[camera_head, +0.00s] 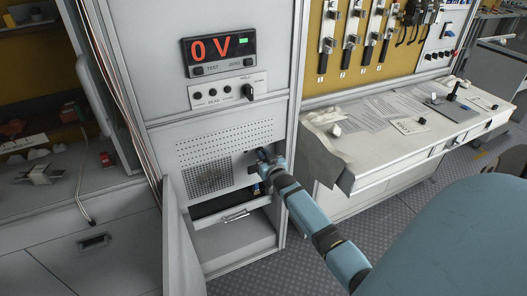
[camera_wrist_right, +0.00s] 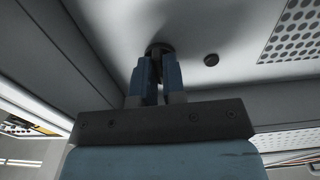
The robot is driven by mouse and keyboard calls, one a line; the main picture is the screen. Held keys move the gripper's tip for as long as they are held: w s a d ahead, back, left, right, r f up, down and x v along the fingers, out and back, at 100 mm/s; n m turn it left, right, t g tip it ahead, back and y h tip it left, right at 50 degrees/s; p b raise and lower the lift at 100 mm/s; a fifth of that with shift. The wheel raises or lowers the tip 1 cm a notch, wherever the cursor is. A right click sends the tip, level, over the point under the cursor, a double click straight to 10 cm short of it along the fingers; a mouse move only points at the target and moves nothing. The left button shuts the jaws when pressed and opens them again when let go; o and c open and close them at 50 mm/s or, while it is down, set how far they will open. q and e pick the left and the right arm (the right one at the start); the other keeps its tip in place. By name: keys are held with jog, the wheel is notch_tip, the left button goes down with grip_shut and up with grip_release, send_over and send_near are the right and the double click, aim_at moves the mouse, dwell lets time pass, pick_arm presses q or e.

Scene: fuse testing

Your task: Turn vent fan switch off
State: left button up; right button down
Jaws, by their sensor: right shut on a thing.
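The vent fan switch (camera_wrist_right: 159,47) is a dark round knob on the grey panel in the right wrist view. My right gripper (camera_wrist_right: 158,66) is shut on it, one blue finger at each side. In the head view my right gripper (camera_head: 264,156) reaches the cabinet front just right of the perforated vent grille (camera_head: 207,177). The knob is mostly hidden there behind the fingers, and its turned position cannot be told. My left gripper is not in view.
Above, a display (camera_head: 219,50) reads 0 V, with a small switch panel (camera_head: 228,92) under it. Below the grille is an open compartment with a swung-open door (camera_head: 178,235). A desk with papers (camera_head: 375,120) stands to the right. A second small dark knob (camera_wrist_right: 211,60) sits beside the grille.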

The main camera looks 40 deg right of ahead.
dwell(0.3)
jog(key=c, duration=1.2)
grip_release()
jog(key=shift+s, duration=0.1)
jog(key=p+v, duration=0.1)
jog(key=v, duration=1.2)
jog(key=shift+s, duration=0.35)
jog(key=shift+a, duration=0.1)
